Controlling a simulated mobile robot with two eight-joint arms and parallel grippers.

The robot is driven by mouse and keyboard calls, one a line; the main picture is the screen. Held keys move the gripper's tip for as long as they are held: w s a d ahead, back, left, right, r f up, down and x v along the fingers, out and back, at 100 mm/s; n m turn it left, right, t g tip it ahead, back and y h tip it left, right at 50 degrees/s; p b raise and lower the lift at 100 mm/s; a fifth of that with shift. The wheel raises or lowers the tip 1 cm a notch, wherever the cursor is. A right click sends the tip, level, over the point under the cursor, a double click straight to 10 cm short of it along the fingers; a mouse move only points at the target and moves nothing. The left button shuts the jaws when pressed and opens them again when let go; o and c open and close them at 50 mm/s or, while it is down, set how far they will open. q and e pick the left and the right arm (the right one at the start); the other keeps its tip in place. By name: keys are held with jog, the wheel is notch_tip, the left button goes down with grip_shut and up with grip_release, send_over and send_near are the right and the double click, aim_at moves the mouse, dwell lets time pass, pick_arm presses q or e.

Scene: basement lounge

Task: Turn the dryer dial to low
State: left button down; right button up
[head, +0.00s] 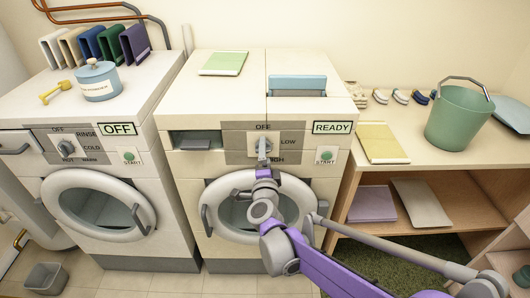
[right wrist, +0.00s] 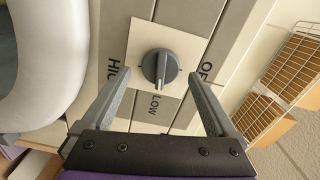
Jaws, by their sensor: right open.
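The dryer (head: 230,98) is the right-hand white machine in the head view, with a READY sign (head: 332,127). Its round grey dial (right wrist: 160,66) sits on a pale square plate in the right wrist view. OFF lies right of the dial there, HIGH left and LOW below. The dial's raised ridge lies along the line toward LOW, its lower end reaching that way. My right gripper (right wrist: 160,72) is open, its two fingers on either side of the dial with gaps showing. In the head view my right gripper (head: 264,165) partly hides the dial. My left gripper is not in view.
A START button (head: 326,156) sits right of the dial panel, and the dryer's round door (head: 295,200) is below. The washer (head: 120,170) with an OFF sign stands to the left. A wooden shelf (head: 345,205) with a green bucket (head: 457,120) stands to the right.

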jog(key=s, duration=0.9)
jog(key=shift+s, duration=0.25)
